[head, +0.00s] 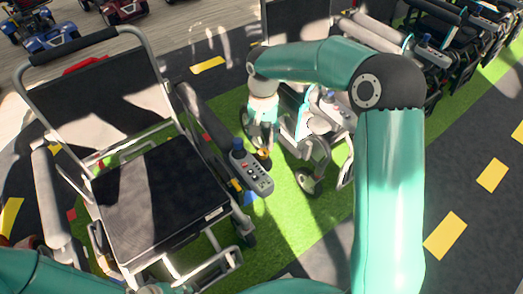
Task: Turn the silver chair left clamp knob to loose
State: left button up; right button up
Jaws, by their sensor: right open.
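The silver chair (160,195) stands at the left of the head view, with a black seat, a black backrest and a silver tube frame. A grey control box (252,172) with a joystick and buttons sits at the front of its picture-right armrest. A small brass-coloured knob (264,155) shows just beside the box, apparently the left clamp knob. My right gripper (262,142) points down right above this knob, with open fingers. Whether the fingers touch the knob, and how the knob is turned, I cannot tell. My left gripper is out of view; only teal arm parts show at the bottom.
Another wheelchair (298,20) stands close behind my right arm, partly hidden. More dark chairs (430,50) stand in a row at the upper right. Blue and red scooters (45,32) are at the upper left. Dark floor with yellow dashes (445,236) lies clear at the right.

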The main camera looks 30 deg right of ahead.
aim_at(263, 152)
notch_tip(263, 152, down, 8)
jog(key=shift+r+b, duration=0.15)
jog(key=shift+b, duration=0.15)
jog(key=c, duration=1.1)
jog(key=shift+a, duration=0.2)
grip_shut()
jog(key=shift+d, duration=0.15)
